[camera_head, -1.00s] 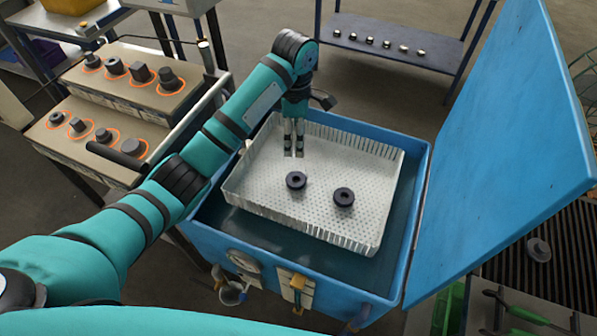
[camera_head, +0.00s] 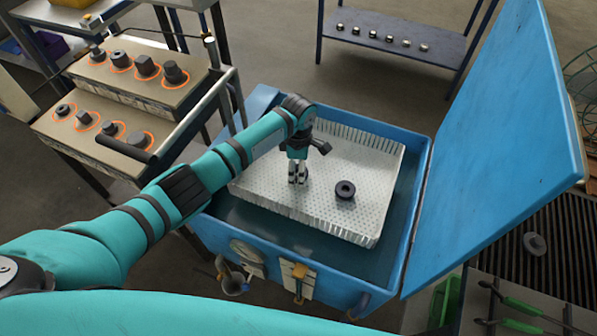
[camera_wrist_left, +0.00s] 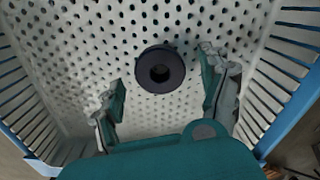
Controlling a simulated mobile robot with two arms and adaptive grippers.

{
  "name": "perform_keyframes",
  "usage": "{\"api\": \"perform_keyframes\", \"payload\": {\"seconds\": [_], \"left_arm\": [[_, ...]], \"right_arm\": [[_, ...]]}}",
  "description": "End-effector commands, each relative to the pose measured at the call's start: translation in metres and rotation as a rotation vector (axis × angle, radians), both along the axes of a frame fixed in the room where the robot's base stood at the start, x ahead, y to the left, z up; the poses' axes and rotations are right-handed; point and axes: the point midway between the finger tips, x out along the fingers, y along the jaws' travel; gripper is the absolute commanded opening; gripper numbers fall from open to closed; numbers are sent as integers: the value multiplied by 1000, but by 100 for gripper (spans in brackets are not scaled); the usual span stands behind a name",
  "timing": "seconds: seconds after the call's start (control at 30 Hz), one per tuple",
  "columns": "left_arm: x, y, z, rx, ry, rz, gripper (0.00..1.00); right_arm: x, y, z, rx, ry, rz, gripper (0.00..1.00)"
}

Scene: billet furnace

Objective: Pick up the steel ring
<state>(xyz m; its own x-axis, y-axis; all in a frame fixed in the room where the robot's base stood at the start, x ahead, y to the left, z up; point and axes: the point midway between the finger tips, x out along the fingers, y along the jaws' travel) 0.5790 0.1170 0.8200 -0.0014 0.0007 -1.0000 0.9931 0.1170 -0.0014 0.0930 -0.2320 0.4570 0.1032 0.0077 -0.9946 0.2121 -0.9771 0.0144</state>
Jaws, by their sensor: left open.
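A dark steel ring (camera_head: 344,196) lies flat on the perforated floor of the pale metal basket (camera_head: 372,168) in the head view. My left gripper (camera_head: 298,173) points down into the basket, left of that ring, and is open. It covers the place where a second dark ring lay, so no second ring shows there. In the left wrist view one dark ring (camera_wrist_left: 145,70) lies on the perforated floor, in the gap between the spread fingers of my left gripper (camera_wrist_left: 163,84), with free space on both sides. My right gripper is not in view.
The basket stands inside a blue tank (camera_head: 415,190) whose raised blue lid (camera_head: 500,150) stands on the right. On the left is a bench (camera_head: 140,100) with several dark parts in orange circles. Another round part (camera_head: 535,243) lies on a dark grate at right.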

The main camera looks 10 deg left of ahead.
Motion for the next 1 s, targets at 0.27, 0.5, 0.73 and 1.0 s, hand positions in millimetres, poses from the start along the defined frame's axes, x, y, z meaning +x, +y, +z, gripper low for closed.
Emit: {"api": "perform_keyframes", "payload": {"seconds": [0.27, 0.5, 0.73, 1.0], "left_arm": [[0, 0, -13, -1, -1, -1, 78], [0, 0, -13, -1, -1, -1, 59], [0, 0, -13, -1, -1, -1, 29], [1, -1, -12, -2, -3, -1, 2]], "right_arm": [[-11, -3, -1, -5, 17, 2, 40], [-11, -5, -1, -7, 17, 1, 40], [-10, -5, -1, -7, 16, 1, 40], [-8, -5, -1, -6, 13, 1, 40]]}}
